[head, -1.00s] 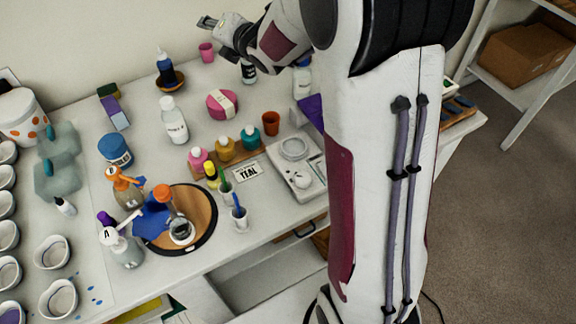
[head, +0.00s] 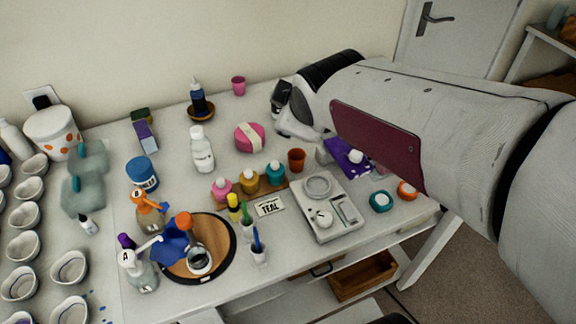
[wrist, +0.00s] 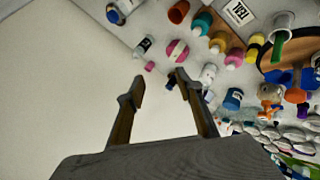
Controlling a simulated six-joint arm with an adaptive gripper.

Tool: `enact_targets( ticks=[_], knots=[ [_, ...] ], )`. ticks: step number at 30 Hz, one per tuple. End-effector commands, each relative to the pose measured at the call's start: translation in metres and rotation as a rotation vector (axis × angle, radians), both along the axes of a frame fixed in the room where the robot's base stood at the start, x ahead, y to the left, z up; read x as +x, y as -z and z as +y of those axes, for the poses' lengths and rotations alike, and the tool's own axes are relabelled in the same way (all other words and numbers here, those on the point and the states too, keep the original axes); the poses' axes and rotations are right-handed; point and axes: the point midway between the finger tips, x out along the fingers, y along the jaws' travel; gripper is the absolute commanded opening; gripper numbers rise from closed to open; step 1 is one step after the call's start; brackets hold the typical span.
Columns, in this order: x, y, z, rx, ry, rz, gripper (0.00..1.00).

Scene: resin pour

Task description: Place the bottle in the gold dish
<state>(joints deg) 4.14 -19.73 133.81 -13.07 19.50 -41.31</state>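The bottle and dish are partly hidden beside the right finger there. In the head view, my arm reaches in from the right and its end is right of the dish, well apart from it; my fingertips are not clear there.
A pink cup (head: 238,86), a white bottle (head: 201,148) and a pink round box (head: 249,137) stand around the dish. A scale (head: 330,222) and wooden turntable (head: 218,228) lie in front.

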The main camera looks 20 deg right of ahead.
Motion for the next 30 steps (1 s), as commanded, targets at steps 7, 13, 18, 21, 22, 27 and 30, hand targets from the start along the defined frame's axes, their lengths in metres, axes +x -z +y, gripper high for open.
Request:
enact_targets(
  ticks=[7,13,18,21,22,27,30],
  knots=[
    [-0.073,0.010,0.016,0.255,0.233,0.076,0.36],
    [-0.132,0.025,0.031,0.447,0.423,0.150,0.36],
    [-0.171,0.036,0.043,0.567,0.553,0.206,0.36],
    [-0.185,0.040,0.048,0.609,0.601,0.228,0.36],
    [-0.188,0.040,0.049,0.618,0.611,0.232,0.36],
    [-0.195,0.043,0.051,0.636,0.635,0.245,0.36],
    [-0.194,0.043,0.051,0.636,0.635,0.245,0.36]
  ],
)
